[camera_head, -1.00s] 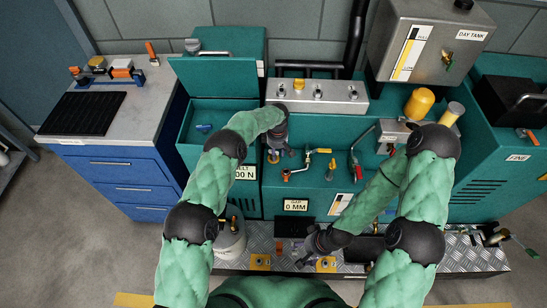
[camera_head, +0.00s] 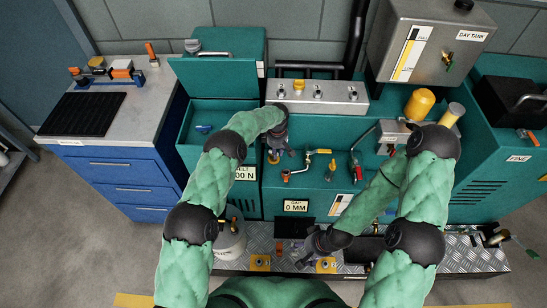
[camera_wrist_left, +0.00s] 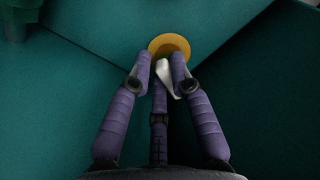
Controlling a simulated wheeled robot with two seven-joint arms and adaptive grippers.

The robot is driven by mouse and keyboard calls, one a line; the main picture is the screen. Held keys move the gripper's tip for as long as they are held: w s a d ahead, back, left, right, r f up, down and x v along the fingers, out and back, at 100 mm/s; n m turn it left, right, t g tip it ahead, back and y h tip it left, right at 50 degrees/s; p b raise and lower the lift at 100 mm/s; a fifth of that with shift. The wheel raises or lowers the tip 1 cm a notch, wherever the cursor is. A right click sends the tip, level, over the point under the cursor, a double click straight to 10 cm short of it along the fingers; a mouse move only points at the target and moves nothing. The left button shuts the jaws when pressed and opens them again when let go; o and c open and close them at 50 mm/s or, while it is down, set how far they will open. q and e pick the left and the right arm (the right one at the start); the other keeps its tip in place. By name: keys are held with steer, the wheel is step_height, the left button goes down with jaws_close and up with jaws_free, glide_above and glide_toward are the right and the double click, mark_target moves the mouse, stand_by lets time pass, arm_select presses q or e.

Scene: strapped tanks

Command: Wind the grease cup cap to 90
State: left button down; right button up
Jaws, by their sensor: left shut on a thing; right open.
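The grease cup cap looks like the round yellow piece (camera_wrist_left: 169,43) at the tips of my left fingers in the left wrist view, against the green housing. My left gripper (camera_wrist_left: 163,68) is shut on it, with its purple fingers around the near side. A white pointed piece (camera_wrist_left: 165,78) shows between the fingers. In the head view my left gripper (camera_head: 279,156) points down at the front of the green machine and mostly hides the cap. No 90 mark can be read. My right gripper (camera_head: 302,261) is open and empty, low over the metal tread step.
A red-handled valve (camera_head: 356,170) and brass pipe fittings (camera_head: 310,160) stand right of my left gripper. A "GAP 0 MM" display (camera_head: 295,206) is below. A steel manifold (camera_head: 317,94) lies behind. A bucket (camera_head: 229,241) stands at the left on the tread step (camera_head: 455,256).

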arm_select(q)
steer(key=shift+s+d+f, duration=0.1)
steer(key=shift+s+f, duration=0.35)
steer(key=shift+s, duration=0.15)
steer(key=shift+f+n+b, duration=0.1)
steer(key=shift+n+b, duration=0.3)
steer(key=shift+w+n+b, duration=0.2)
steer(key=shift+n+b, duration=0.25)
steer(key=shift+n, duration=0.55)
steer(key=shift+n+b, duration=0.35)
steer(key=shift+n, duration=0.15)
steer(key=c, duration=1.2)
jaws_free()
steer(key=shift+r, duration=0.2)
steer(key=shift+w+r, duration=0.15)
steer(key=shift+w, duration=0.1)
